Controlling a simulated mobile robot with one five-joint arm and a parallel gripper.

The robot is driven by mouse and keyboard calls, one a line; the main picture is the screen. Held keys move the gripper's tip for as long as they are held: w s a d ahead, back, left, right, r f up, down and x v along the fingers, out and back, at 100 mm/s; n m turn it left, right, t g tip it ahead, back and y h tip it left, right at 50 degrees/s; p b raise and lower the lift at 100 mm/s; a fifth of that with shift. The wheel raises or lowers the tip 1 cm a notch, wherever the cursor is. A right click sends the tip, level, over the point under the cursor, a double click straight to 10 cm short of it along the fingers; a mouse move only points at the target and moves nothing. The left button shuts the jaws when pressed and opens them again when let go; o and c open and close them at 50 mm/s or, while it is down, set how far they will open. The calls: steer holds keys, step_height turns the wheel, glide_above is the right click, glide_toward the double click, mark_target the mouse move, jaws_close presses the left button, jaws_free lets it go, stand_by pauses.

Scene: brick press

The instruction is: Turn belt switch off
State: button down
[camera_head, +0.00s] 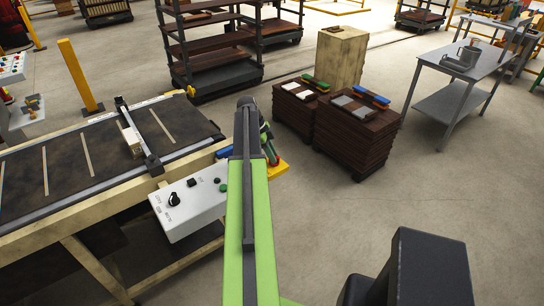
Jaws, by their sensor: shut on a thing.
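The belt switch, a black rotary knob (174,199), sits on the left part of a white control box (190,213) on the near side of the conveyor frame. The box also carries a small black button (191,182) and green buttons (221,187). The small labels around the knob are too blurred to read. My green arm reaches up past the right of the box. My gripper (268,150) is beyond the box, up and to the right of the knob and apart from it. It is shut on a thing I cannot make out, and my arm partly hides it.
The dark conveyor belt (66,166) carries a pale block (131,138) near a crossbar. A blue item (224,152) and a yellow piece (278,168) show beside my arm. Brick stacks (357,137) with brushes stand behind. A grey table (453,88) is right; the floor between is clear.

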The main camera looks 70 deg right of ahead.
steer(key=shift+a+n, duration=0.1)
steer(key=shift+n, duration=0.2)
steer(key=n+h, duration=0.1)
steer(key=n, duration=0.1)
steer(key=shift+a+n+t, duration=0.1)
steer(key=shift+n+t, duration=0.2)
steer(key=shift+n, duration=0.1)
steer(key=n+h, duration=0.1)
steer(key=n, duration=0.1)
steer(key=n+t, duration=0.1)
steer(key=n, duration=0.2)
steer(key=shift+s+n+h, duration=0.15)
steer(key=shift+n+h, duration=0.15)
steer(key=shift+h, duration=0.1)
steer(key=n+t, duration=0.1)
steer(key=n, duration=0.1)
steer(key=n+t, duration=0.1)
steer(key=n, duration=0.1)
steer(key=shift+s+h, duration=0.15)
steer(key=shift+h, duration=0.25)
steer(key=shift+r+n+t, duration=0.1)
steer(key=shift+n+t, duration=0.8)
steer(key=shift+n, duration=1.5)
steer(key=c, duration=1.4)
jaws_free()
steer(key=shift+o, duration=0.2)
